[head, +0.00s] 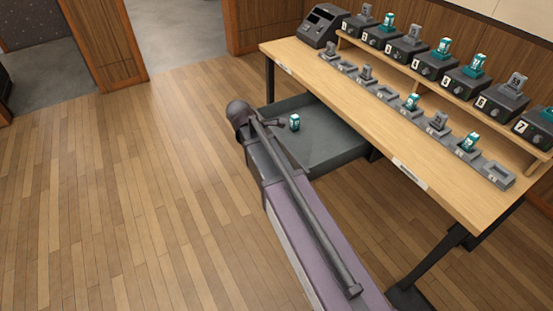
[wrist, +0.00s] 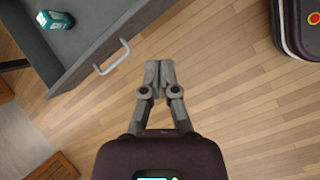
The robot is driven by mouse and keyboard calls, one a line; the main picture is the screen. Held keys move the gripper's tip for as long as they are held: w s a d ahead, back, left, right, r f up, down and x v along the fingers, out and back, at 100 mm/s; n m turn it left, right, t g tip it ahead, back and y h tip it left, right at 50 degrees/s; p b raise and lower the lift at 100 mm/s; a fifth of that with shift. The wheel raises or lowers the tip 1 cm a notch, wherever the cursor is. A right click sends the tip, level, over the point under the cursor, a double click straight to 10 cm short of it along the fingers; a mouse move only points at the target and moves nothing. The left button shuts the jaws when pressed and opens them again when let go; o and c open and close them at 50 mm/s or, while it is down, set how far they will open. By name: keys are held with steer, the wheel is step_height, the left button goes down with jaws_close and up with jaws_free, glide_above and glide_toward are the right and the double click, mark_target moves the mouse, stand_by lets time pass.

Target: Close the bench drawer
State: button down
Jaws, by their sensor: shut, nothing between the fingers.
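The bench drawer (head: 335,158) is grey and stands pulled out from under the wooden bench (head: 385,125) in the head view. A small teal and white item (head: 294,122) stands inside it. In the wrist view the drawer's front wall (wrist: 92,46) crosses the upper left, with a pale bar handle (wrist: 111,57) on its outer face. The teal item (wrist: 56,19) shows behind that wall. My gripper (wrist: 159,68) is shut and empty, to the right of the handle in the wrist view and apart from it in the picture. My arm hides part of the drawer in the head view.
The bench top holds a row of small grey cradles (head: 410,106), some with teal or grey pieces. A raised shelf (head: 440,88) behind carries numbered dark units. A bench leg (head: 430,262) stands at the lower right. The wooden floor (head: 130,200) to the left is clear.

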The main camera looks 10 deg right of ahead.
steer(key=w+a+f+n+t+h+b, duration=0.1)
steer(key=w+a+f+n+h+b, duration=0.1)
steer(key=w+a+f+n+b, duration=0.3)
step_height(320, 180, down, 2)
steer(key=w+n+b, duration=0.2)
steer(key=b, duration=0.1)
steer(key=shift+a+t+h, duration=0.15)
steer(key=shift+t+h, duration=0.15)
steer(key=shift+w, duration=0.1)
steer(key=d+r+b+x, duration=0.2)
steer(key=b+x, duration=0.5)
steer(key=x, duration=0.5)
steer(key=shift+w+d+f, duration=0.25)
steer(key=shift+w, duration=0.15)
